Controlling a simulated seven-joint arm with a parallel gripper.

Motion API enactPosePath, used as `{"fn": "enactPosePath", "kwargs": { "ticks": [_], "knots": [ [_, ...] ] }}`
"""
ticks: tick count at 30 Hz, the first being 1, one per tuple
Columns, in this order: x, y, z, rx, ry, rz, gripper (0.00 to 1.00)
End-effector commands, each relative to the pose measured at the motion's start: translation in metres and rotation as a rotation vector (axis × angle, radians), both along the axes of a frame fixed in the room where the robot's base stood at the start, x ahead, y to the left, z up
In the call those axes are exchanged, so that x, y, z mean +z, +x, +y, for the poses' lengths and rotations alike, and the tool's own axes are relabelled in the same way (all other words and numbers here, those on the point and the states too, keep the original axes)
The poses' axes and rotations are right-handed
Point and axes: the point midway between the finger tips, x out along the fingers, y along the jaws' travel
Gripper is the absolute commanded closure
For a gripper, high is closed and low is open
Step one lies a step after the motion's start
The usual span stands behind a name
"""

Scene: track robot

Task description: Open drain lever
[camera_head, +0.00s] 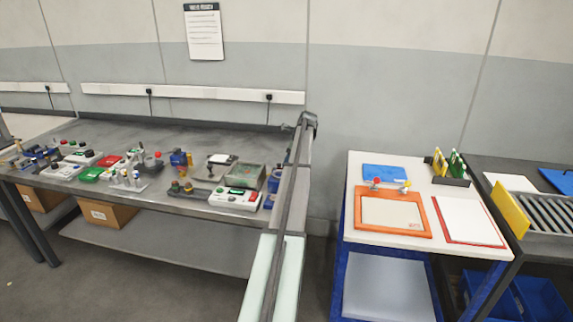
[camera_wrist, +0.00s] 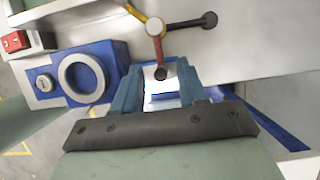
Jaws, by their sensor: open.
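In the wrist view, a lever (camera_wrist: 156,46) has a pale round hub with a red arm hanging down to a dark knob. A yellow arm goes to the upper left of the hub and a dark arm with a round end goes right. I cannot tell which arm is the drain lever. My gripper (camera_wrist: 160,79) is open, its two blue fingers apart with the dark knob appearing between their tips. Contact with the knob cannot be made out. The lever and gripper are not clearly visible in the head view.
A blue unit (camera_wrist: 115,62) with a grey ring and a round knob is left of my fingers. A red block (camera_wrist: 15,41) is further left. In the head view, a workbench (camera_head: 190,128) holds many small devices; a white-topped cart (camera_head: 360,238) stands right.

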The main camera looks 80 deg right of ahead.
Motion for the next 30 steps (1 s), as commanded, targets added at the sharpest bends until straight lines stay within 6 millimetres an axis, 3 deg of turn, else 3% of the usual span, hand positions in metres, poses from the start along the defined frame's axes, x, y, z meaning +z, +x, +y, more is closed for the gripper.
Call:
{"fn": "enactPosePath", "kwargs": {
  "ticks": [6,17,30],
  "knots": [
    [-0.016,0.007,0.0,0.0,0.0,0.0,0.58],
    [-0.018,0.007,0.0,0.0,0.0,0.0,0.58],
    [-0.018,0.007,0.0,0.0,0.0,0.0,1.0]
  ]
}}
